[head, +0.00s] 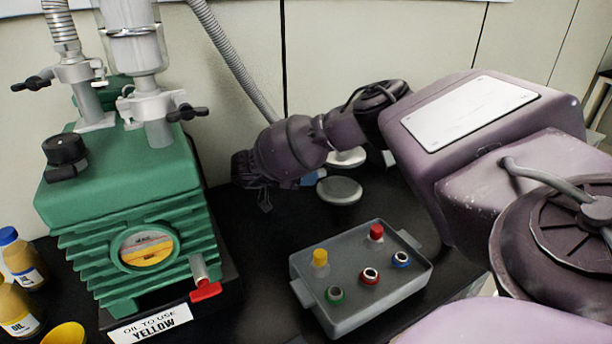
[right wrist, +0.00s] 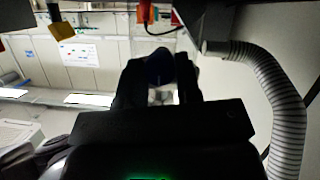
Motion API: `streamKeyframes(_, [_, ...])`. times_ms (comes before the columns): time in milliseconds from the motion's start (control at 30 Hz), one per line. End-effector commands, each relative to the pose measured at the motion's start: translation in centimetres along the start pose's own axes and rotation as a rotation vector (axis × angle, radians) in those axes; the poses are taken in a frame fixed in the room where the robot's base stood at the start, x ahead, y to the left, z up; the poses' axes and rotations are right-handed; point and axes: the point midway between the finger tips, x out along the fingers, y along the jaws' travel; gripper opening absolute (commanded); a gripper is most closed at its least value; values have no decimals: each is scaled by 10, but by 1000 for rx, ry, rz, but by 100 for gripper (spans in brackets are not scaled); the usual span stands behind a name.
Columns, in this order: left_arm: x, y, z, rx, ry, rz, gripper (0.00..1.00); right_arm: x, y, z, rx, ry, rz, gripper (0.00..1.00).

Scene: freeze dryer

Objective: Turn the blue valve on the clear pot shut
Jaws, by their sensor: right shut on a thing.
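In the right wrist view a dark blue valve knob (right wrist: 159,66) sits between the two dark fingers of my right gripper (right wrist: 161,80), which is shut on it. The picture is dark there, so the knob's exact angle is hard to tell. In the head view my right gripper (head: 262,188) is at the end of the purple arm, behind the control box and right of the green pump. The arm and gripper cover most of that spot, and the clear pot cannot be made out there. My left gripper is not in view.
A green pump (head: 130,190) stands at left, with oil bottles (head: 20,258) beside it. A grey control box (head: 345,318) with coloured buttons stands in front. A pale round disc (head: 340,191) is below the arm. A grey corrugated hose (head: 235,65) runs behind.

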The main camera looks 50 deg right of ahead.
Motion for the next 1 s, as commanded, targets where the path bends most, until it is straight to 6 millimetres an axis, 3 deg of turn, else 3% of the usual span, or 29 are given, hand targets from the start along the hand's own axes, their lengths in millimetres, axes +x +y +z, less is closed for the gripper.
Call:
streamKeyframes(67, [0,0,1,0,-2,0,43,0,0,1,-3,0,1,8])
streamKeyframes(100, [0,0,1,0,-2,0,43,0,0,1,-3,0,1,36])
streamKeyframes(233, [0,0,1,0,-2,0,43,0,0,1,-2,0,0,56])
streamKeyframes(567, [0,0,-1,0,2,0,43,-3,0,0,0,-1,-2,57])
streamKeyframes(1000, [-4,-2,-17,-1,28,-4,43,-62,0,-2,3,-1,-4,57])
